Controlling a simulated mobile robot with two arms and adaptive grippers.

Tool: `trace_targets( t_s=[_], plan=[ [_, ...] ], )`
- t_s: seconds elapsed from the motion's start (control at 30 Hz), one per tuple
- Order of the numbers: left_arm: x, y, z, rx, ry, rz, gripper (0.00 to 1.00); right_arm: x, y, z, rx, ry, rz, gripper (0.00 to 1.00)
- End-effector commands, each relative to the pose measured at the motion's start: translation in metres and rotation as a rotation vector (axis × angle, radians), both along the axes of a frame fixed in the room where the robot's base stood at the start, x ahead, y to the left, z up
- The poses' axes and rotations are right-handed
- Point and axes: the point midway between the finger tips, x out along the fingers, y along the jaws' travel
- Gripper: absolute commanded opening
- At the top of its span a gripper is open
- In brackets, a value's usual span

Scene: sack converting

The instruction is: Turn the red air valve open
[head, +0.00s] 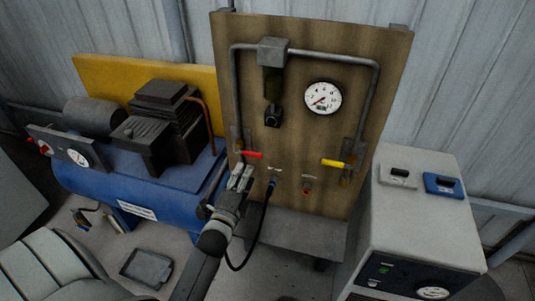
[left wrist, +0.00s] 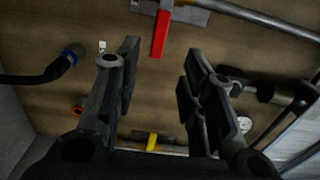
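The red valve handle (head: 254,155) sits at the lower end of the left pipe on the brown wooden panel, pointing right. In the head view my left gripper (head: 241,174) is just below and slightly left of it. In the left wrist view the red handle (left wrist: 160,34) stands in the gap between the fingers (left wrist: 163,62), near the tips. The fingers are open with space on both sides of the handle, and no contact shows. The valve body is partly hidden behind the handle. My right gripper is not in view.
A yellow handle (head: 332,163) is on the panel's right pipe. A gauge (head: 323,97) is above it. A black hose (head: 262,218) hangs from a blue fitting right of my left gripper. A blue compressor tank (head: 120,190) stands left, a grey cabinet (head: 405,225) right.

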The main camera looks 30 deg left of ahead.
Motion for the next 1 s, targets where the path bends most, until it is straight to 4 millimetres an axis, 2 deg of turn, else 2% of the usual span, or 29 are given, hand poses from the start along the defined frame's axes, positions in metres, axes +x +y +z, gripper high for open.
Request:
trace_targets(
  t_s=[0.2,0.53,0.7,1.0],
  plan=[
    [0.032,0.007,0.001,-0.001,-0.001,-0.001,0.38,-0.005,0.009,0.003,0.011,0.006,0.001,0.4],
    [0.082,0.019,0.0,-0.003,0.001,-0.001,0.38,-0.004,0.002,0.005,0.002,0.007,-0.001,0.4],
    [0.095,0.022,-0.001,-0.006,0.003,-0.001,0.38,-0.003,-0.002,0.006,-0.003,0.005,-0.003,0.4],
    [0.099,0.023,-0.001,-0.005,0.002,-0.001,0.38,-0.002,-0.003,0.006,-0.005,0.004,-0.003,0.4]
  ],
)
